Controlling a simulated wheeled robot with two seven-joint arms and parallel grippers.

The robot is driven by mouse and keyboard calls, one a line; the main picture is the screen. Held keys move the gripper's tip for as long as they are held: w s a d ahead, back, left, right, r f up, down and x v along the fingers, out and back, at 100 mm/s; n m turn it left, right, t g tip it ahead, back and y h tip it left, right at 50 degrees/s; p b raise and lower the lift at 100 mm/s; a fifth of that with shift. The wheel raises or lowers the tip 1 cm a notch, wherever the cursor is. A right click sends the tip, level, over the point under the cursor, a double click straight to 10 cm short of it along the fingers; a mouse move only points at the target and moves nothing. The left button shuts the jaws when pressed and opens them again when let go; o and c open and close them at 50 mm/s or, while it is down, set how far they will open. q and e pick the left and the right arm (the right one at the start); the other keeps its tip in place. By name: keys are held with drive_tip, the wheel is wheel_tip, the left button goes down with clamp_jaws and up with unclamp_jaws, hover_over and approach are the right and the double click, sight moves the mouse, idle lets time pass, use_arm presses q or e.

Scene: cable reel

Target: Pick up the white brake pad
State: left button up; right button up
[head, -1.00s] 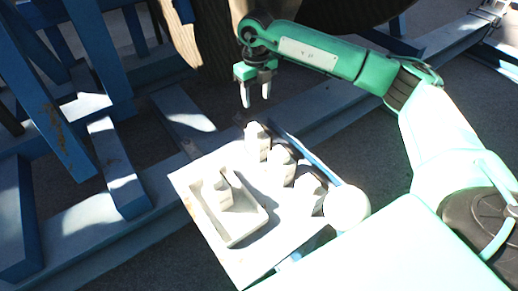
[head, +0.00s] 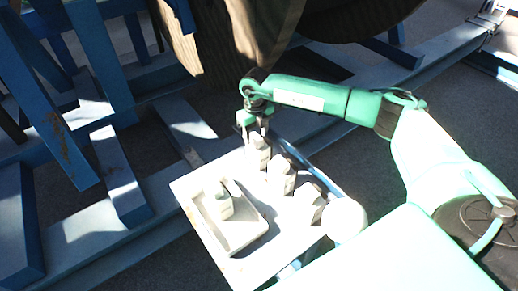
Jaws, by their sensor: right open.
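My right gripper (head: 254,132) is open and points down at the far end of a pale tray (head: 188,187). Its fingers are at the top of the farthest white block (head: 258,153), one of three in a row along the tray's right side. I cannot tell whether they straddle it or touch it. The middle white block (head: 281,176) and the nearest white block (head: 308,204) stand free of the gripper. Another white piece (head: 217,204) sits in a shallow walled recess on the left. The blocks look alike, so I cannot tell which is the brake pad. My left gripper is out of view.
A large wooden cable reel (head: 225,45) stands on a blue steel frame (head: 160,205) behind the tray. A blue bar (head: 312,168) runs along the tray's right edge, with a white round knob (head: 344,220) at its near end. Dark floor lies to the right.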

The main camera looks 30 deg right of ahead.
drive_tip(key=shift+f, duration=0.9)
drive_tip(key=shift+c, duration=0.4)
clamp_jaws()
drive_tip(key=shift+r, duration=0.15)
idle(0.4)
